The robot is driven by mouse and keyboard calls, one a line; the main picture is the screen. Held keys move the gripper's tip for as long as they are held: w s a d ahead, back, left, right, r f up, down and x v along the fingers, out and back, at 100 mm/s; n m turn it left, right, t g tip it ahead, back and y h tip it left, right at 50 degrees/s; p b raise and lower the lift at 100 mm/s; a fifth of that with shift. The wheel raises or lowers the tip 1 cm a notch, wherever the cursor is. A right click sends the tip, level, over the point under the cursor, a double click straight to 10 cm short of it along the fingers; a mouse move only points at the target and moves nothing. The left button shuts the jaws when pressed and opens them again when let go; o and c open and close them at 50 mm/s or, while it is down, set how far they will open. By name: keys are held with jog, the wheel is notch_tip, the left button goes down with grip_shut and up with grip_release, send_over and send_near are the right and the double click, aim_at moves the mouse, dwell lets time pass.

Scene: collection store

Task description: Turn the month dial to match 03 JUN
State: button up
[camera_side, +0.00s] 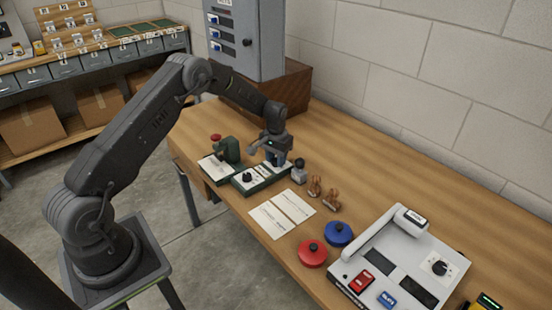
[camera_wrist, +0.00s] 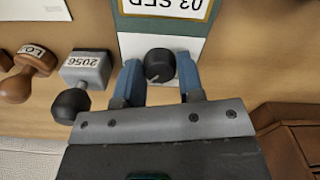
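A green date stamp device (camera_side: 262,181) lies on the wooden bench, with a black knob (camera_side: 247,177) on a white plate at its near part. In the wrist view, its date window (camera_wrist: 168,6) appears upside down and reads 03 SEP, partly cut off at the top. Below the window is a round black dial knob (camera_wrist: 160,65) with a pale pointer mark. My gripper (camera_wrist: 160,68) has its two blue fingers on either side of this knob; whether they press on it is unclear. In the side view my gripper (camera_side: 274,157) is over the device's far part and hides that knob.
A grey block stamp marked 2056 (camera_wrist: 86,70) stands close beside my left finger. Brown wooden stamps (camera_side: 322,190), white cards (camera_side: 282,213), red (camera_side: 312,254) and blue (camera_side: 338,234) round pads and a white machine (camera_side: 405,265) are on the bench.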

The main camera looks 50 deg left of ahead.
jog(key=c, duration=0.5)
jog(key=shift+o, duration=0.2)
jog(key=shift+n, duration=0.3)
jog(key=n, duration=0.3)
jog(key=shift+n, duration=2)
jog(key=o, duration=0.9)
